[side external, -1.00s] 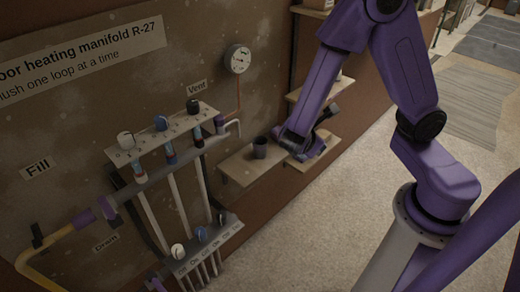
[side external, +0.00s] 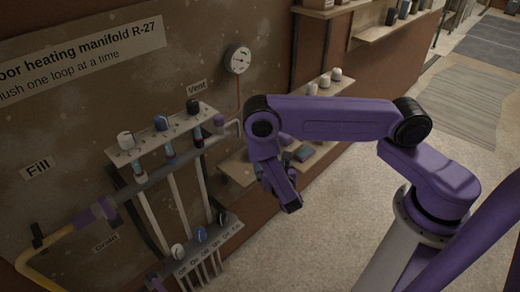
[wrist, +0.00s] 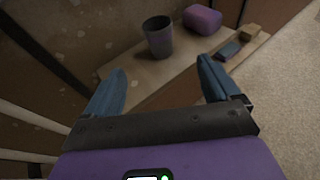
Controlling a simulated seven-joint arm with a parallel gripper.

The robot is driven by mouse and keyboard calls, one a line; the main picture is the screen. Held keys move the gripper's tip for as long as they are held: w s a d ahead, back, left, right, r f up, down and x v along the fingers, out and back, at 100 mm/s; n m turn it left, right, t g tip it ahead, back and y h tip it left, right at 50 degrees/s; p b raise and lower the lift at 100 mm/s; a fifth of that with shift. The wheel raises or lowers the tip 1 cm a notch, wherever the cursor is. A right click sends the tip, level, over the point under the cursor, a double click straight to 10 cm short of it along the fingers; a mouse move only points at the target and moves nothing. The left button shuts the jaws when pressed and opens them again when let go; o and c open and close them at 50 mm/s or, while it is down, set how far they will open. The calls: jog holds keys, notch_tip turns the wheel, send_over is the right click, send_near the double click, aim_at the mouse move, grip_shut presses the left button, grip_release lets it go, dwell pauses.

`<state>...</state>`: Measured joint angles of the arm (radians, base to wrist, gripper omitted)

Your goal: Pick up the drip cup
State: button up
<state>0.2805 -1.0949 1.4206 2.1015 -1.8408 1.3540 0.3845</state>
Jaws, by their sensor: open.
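The drip cup, a dark grey cup (wrist: 158,42), stands upright on a wooden wall shelf (wrist: 188,68) in the wrist view. In the side view my arm hides it. My gripper (wrist: 162,72) has its two blue fingers spread wide, with nothing between them. In the wrist view the cup shows beyond the fingertips, roughly midway between them, apart from both. In the side view my gripper (side external: 289,203) hangs in front of the shelf (side external: 240,172).
A purple rounded object (wrist: 203,18), a blue block (wrist: 229,50) and a small tan block (wrist: 250,32) lie to the right of the cup. The manifold's pipes and valve knobs (side external: 161,123) stand left of the arm. A gauge (side external: 238,59) hangs above. Open floor lies right.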

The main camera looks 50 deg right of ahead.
jog(key=x, duration=1.1)
jog(key=shift+x, duration=2.9)
jog(key=shift+w+a+r, duration=0.1)
jog(key=shift+r, duration=0.05)
jog(key=c, duration=1)
